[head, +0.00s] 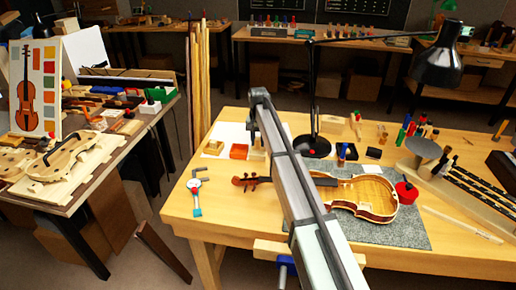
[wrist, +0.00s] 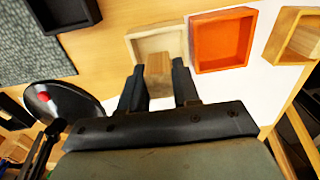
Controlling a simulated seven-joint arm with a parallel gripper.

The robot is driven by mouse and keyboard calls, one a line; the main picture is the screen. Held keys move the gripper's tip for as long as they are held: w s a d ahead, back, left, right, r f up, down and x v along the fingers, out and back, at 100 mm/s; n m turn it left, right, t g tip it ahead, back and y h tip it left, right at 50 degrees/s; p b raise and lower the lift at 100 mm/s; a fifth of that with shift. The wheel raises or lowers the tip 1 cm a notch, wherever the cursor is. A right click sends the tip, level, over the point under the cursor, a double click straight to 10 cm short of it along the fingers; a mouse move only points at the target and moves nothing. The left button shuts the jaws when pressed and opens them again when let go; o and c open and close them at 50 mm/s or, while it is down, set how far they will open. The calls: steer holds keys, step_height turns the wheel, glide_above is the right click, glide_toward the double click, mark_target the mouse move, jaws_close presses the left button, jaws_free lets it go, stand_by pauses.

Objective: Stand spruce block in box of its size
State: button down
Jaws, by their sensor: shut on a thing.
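My gripper (wrist: 158,72) is shut on a light brown wooden block, the spruce block (wrist: 158,78), held between its two dark fingers. The block's end overlaps the near side of a pale wooden box (wrist: 172,43) in the wrist view. I cannot tell whether its lower end is above the box or inside it. An orange box (wrist: 222,42) stands right beside the pale one, and a wooden box (wrist: 290,36) is further right. In the head view my gripper (head: 257,146) is right of the orange box (head: 239,151), and my arm hides much of the block and the pale box.
A dark box (wrist: 65,14) lies at the wrist view's upper left, beside the grey mat. The black lamp base (head: 312,147) stands right of my gripper. A violin body (head: 365,196) lies on the mat (head: 400,238). White paper (head: 228,132) lies under the boxes.

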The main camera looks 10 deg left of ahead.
mark_target(258, 147)
steer(key=shift+f, duration=1.9)
steer(key=shift+f, duration=0.15)
steer(key=c, duration=1.1)
jaws_free()
step_height(258, 147, up, 12)
steer(key=shift+r, duration=0.2)
